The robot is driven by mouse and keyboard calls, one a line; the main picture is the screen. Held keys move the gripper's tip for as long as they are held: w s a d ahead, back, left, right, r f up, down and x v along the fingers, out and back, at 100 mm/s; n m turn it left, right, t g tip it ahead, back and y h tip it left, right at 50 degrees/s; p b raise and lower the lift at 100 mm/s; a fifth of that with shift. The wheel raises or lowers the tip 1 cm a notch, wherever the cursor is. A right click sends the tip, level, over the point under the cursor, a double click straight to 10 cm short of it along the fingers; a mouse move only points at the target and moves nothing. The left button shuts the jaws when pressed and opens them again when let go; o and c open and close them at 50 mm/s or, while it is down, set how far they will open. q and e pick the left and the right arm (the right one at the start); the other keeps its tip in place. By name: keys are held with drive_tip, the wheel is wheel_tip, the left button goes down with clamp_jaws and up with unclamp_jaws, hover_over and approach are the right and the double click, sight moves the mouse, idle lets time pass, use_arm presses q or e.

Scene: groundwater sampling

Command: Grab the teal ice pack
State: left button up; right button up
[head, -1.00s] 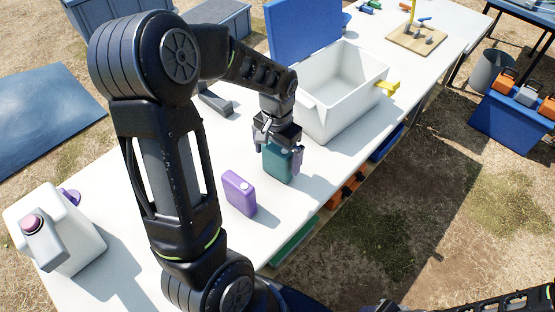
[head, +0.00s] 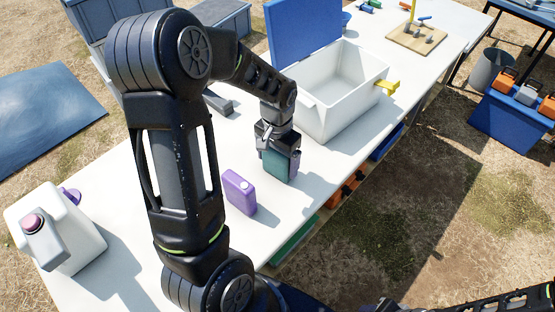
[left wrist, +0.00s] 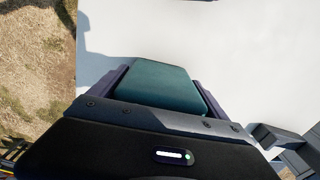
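The teal ice pack (head: 280,166) stands upright on the white table, in front of the white cooler box. My left gripper (head: 279,155) points down over it, with one finger on each side. In the left wrist view the teal pack (left wrist: 160,84) fills the space between the dark fingers, with no clear gap, so the gripper looks shut on it. The gripper body hides part of the pack's top. The pack appears to rest on the table. My right gripper is out of view; only part of a dark arm shows at the bottom right.
The open white cooler (head: 345,108) with a blue lid (head: 303,30) is just behind. A large white jug (head: 62,240) stands at the left. The table's front edge is near.

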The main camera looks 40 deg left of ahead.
use_arm(q)
drive_tip(key=c, duration=1.4)
drive_tip(key=shift+o, duration=0.2)
wheel_tip(320, 180, up, 10)
drive_tip(key=shift+r, duration=0.1)
